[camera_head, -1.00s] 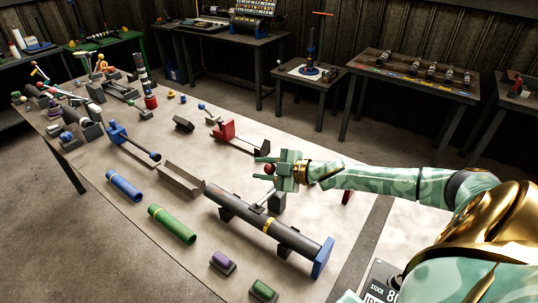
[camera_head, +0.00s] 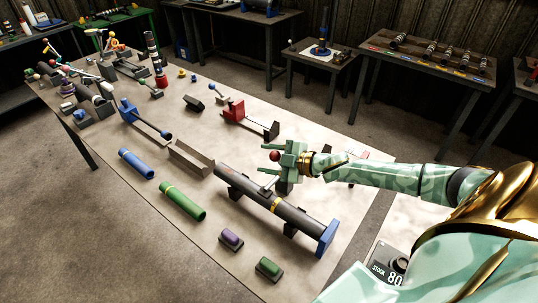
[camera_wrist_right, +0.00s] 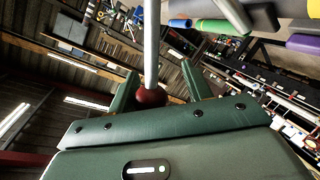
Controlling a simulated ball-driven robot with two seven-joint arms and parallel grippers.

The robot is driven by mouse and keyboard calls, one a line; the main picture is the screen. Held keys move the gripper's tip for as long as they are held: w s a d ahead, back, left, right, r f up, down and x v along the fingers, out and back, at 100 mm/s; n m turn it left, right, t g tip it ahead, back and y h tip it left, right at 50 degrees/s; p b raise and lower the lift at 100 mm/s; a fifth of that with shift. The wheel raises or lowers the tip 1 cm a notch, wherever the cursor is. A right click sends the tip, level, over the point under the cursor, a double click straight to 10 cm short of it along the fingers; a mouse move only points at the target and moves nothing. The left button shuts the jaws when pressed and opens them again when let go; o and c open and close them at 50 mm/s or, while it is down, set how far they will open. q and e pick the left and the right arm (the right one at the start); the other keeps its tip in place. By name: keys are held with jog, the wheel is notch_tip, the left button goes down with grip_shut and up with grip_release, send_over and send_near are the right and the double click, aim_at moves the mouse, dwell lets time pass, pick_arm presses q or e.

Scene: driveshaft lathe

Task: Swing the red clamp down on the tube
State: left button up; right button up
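The dark grey tube (camera_head: 242,182) with a yellow band lies across supports near the table's middle, with a blue plate at its right end. The clamp's red ball knob (camera_head: 275,156) is above and behind the tube. My right gripper (camera_head: 270,156) is around the knob, its green fingers apart on both sides. In the right wrist view the knob (camera_wrist_right: 150,97) sits between the fingers (camera_wrist_right: 158,84), with a gap towards the right finger. A pale grey rod (camera_wrist_right: 151,45) runs up from it. The clamp's pivot is partly hidden. My left gripper is not in view.
A blue cylinder (camera_head: 136,163) and a green cylinder (camera_head: 182,201) lie left of the tube. Purple (camera_head: 231,239) and green (camera_head: 268,267) pieces on dark bases lie in front. A red bracket (camera_head: 236,111) stands behind. The table's front strip is mostly clear.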

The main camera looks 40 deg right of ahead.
jog(key=shift+w+r, duration=0.15)
jog(key=shift+d, duration=0.1)
jog(key=p+v, duration=0.3)
jog(key=v, duration=1.3)
jog(key=shift+s+p, duration=0.2)
jog(key=shift+p, duration=0.2)
